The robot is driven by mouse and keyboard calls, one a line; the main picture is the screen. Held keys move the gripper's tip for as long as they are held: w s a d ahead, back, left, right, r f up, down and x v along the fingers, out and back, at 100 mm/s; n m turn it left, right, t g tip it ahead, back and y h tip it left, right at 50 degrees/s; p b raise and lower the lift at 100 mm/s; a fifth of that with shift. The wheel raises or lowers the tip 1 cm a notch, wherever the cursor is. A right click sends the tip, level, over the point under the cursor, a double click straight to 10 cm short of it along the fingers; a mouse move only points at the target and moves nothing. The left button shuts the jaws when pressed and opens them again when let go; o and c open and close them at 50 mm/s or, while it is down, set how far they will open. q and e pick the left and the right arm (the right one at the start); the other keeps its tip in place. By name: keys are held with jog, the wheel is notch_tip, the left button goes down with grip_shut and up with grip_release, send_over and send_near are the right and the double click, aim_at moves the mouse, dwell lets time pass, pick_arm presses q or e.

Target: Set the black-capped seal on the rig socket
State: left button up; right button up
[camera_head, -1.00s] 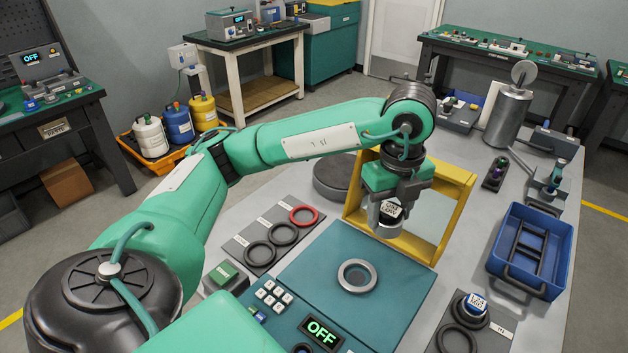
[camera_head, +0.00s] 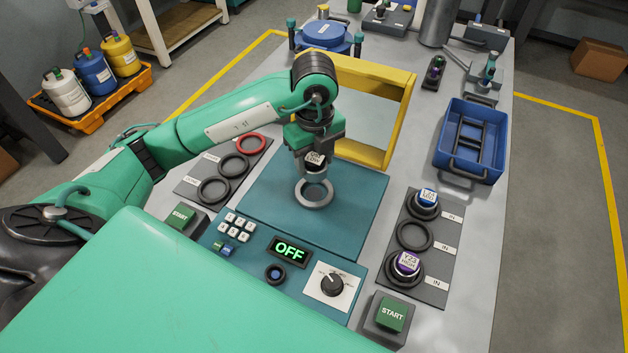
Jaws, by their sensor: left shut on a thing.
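My left gripper (camera_head: 313,168) is shut on a seal (camera_head: 317,157) with a black-and-white lettered top. The fingers hide most of the seal's body. The gripper points down over the far side of the rig socket, a light grey metal ring (camera_head: 314,203) on the teal rig plate (camera_head: 263,200). In the picture the seal overlaps the ring's far edge; I cannot tell whether they touch. My right gripper is not in view.
A yellow frame (camera_head: 407,95) stands close behind the gripper. A right-hand rack (camera_head: 433,262) holds a blue-capped seal (camera_head: 427,198) and a purple-capped seal (camera_head: 407,264), with an empty ring between. A left rack (camera_head: 188,183) has several rings. The panel display (camera_head: 289,252) reads OFF.

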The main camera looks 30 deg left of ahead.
aim_at(314, 170)
pick_arm(q)
notch_tip(314, 170, down, 4)
jog(key=shift+r, duration=0.2)
notch_tip(314, 170, down, 4)
jog(key=shift+r, duration=0.25)
jog(key=shift+f, duration=0.15)
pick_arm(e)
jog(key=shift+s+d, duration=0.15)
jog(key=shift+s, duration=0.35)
pick_arm(q)
jog(key=shift+f, duration=0.1)
jog(key=o, duration=0.8)
jog(key=shift+f, duration=0.15)
jog(key=o, duration=0.4)
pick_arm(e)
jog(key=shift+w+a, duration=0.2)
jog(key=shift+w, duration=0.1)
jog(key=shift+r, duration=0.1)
